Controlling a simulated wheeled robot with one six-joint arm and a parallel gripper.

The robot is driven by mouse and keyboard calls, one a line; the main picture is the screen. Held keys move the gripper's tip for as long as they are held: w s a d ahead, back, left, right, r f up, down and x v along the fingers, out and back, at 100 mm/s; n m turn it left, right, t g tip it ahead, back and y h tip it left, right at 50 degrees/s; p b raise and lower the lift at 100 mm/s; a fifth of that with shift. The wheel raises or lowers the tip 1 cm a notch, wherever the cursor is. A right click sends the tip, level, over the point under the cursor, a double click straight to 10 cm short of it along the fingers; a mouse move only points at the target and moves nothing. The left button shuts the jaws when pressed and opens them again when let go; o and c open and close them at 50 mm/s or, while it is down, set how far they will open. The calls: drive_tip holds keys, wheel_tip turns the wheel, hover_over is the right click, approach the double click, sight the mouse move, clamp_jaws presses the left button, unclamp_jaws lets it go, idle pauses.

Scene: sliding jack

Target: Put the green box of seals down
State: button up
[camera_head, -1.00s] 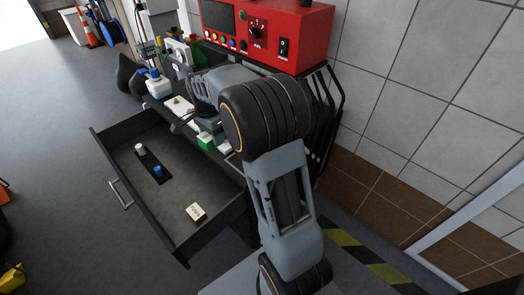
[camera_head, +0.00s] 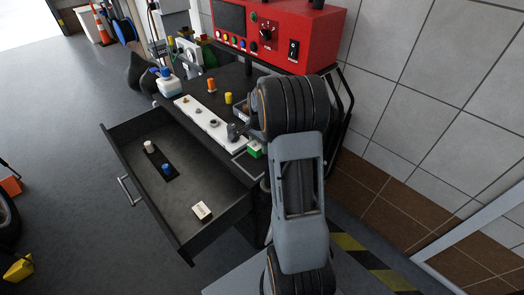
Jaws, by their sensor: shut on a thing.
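The green box of seals (camera_head: 254,150) shows as a small green and white patch just below my wrist, by the right part of the bench's front edge. My gripper (camera_head: 248,142) is shut on it. My arm hides most of the gripper and part of the box. I cannot tell whether the box touches the bench top or hangs just above it.
A white strip (camera_head: 205,121) with small parts lies along the dark bench top (camera_head: 212,91). Orange (camera_head: 211,85) and yellow (camera_head: 228,98) pieces stand behind it. An open drawer (camera_head: 190,190) juts out in front, holding a small labelled box (camera_head: 202,211). A red control unit (camera_head: 277,36) stands behind.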

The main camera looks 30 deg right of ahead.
sight(262, 156)
drive_tip(key=shift+s+d+f, duration=0.1)
drive_tip(key=shift+d+f, duration=0.15)
drive_tip(key=shift+f, duration=1.65)
drive_tip(key=shift+f, duration=0.1)
drive_tip(key=o, duration=0.9)
